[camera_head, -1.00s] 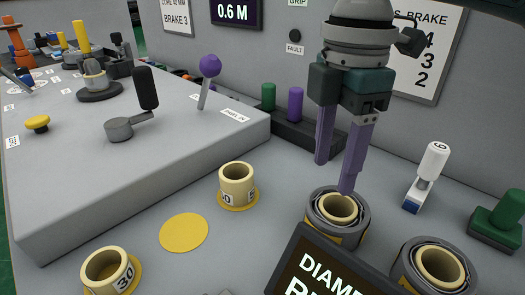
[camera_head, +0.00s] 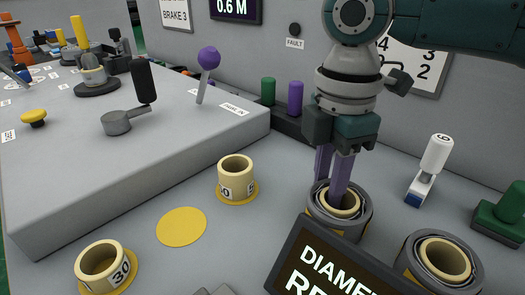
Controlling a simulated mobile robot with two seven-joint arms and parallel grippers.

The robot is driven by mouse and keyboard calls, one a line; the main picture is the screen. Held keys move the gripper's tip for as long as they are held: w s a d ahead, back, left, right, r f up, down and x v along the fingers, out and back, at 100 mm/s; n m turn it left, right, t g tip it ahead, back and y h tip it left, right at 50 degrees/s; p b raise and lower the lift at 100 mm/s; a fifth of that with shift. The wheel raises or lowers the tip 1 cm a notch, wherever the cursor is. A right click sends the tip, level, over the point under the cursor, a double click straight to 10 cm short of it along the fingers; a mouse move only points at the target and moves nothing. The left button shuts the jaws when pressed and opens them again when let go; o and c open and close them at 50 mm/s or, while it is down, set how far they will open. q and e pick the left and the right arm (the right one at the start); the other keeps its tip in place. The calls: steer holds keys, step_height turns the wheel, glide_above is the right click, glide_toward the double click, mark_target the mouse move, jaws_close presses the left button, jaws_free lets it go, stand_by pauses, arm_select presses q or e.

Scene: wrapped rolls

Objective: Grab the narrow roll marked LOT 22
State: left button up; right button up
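Two grey wrapped rolls with cream cores stand at the right of the camera_head view: one nearer the middle (camera_head: 361,226) and one at the lower right (camera_head: 408,262). I can read no LOT 22 mark on either. My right gripper (camera_head: 328,190) points down at the middle roll. One purple finger reaches into its core opening. The other is at its back-left rim, its tip hidden by the roll. The fingers stand a little apart; whether they press on the roll wall does not show. My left gripper is out of view.
A dark display (camera_head: 325,265) stands close in front of the middle roll. Cream cores (camera_head: 236,182) (camera_head: 100,268) stand on yellow discs at left, and an empty yellow disc (camera_head: 181,227) lies between. A white-handled lever (camera_head: 428,172) stands behind right.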

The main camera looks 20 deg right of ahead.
jaws_close()
stand_by(0.5)
